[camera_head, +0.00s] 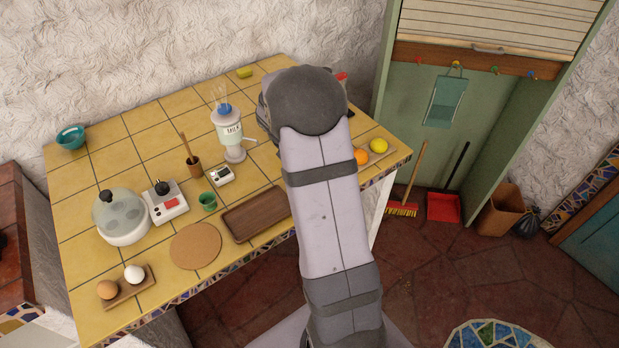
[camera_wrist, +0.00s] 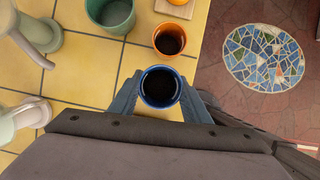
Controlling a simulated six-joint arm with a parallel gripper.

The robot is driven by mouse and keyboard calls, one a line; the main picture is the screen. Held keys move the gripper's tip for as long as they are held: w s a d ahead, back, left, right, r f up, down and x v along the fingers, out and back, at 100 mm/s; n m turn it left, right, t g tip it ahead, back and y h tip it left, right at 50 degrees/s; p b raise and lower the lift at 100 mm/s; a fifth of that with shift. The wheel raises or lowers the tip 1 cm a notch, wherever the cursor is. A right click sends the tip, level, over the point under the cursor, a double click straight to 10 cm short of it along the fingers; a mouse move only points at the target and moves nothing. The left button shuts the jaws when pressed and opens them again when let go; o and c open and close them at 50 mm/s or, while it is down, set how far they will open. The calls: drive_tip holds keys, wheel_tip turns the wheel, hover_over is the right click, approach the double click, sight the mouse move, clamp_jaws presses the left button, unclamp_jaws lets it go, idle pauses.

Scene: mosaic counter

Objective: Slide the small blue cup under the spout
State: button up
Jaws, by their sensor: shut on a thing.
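The small blue cup (camera_wrist: 160,86) stands upright, as seen from above in the wrist view, with a dark inside. My gripper (camera_wrist: 160,98) is shut on it, one blue-grey finger on each side. In the head view my arm hides both the cup and the gripper. A pale dispenser marked MILK (camera_head: 231,131) stands on the yellow tiled counter, with a short spout (camera_head: 250,142) pointing right. Pale green rounded parts, perhaps of the dispenser, show at the left of the wrist view (camera_wrist: 42,38); I cannot tell which part is the spout there.
An orange cup (camera_wrist: 169,38) stands just beyond the blue cup, and a larger green cup (camera_wrist: 110,14) is up and left. The counter edge runs close on the right.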

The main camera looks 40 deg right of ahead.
wheel_tip(320, 180, up, 6)
drive_tip(key=shift+f+b, duration=0.2)
drive_tip(key=shift+b, duration=0.2)
drive_tip(key=shift+n, duration=0.4)
drive_tip(key=f, duration=0.1)
drive_tip(key=a+f+b, duration=0.1)
drive_tip(key=w+a+f, duration=0.1)
drive_tip(key=shift+a+f+b, duration=0.25)
drive_tip(key=shift+b, duration=0.1)
drive_tip(key=w+a+f, duration=0.1)
drive_tip(key=w+a+f+b, duration=0.1)
drive_tip(key=w+a, duration=0.1)
drive_tip(key=shift+w, duration=0.25)
drive_tip(key=w+n, duration=0.1)
drive_tip(key=w+a, duration=0.1)
drive_tip(key=w, duration=0.1)
drive_tip(key=w+a+n+t, duration=0.1)
drive_tip(key=shift+w+a+r+n, duration=0.1)
drive_tip(key=shift+w+a+n, duration=0.1)
drive_tip(key=shift+n, duration=0.1)
drive_tip(key=shift+w+a+r+n+t+y, duration=0.25)
drive_tip(key=shift+w+r+n+t+y, duration=0.4)
drive_tip(key=shift+n, duration=0.8)
drive_tip(key=shift+w+a+r+n+t+y, duration=0.1)
drive_tip(key=shift+w+a+n+t+y, duration=0.15)
drive_tip(key=shift+w+n, duration=0.95)
drive_tip(key=shift+w+a+r+n+t+y, duration=0.25)
drive_tip(key=shift+w+r+n+t+y, duration=0.25)
drive_tip(key=shift+n, duration=1.15)
drive_tip(key=shift+f, duration=0.1)
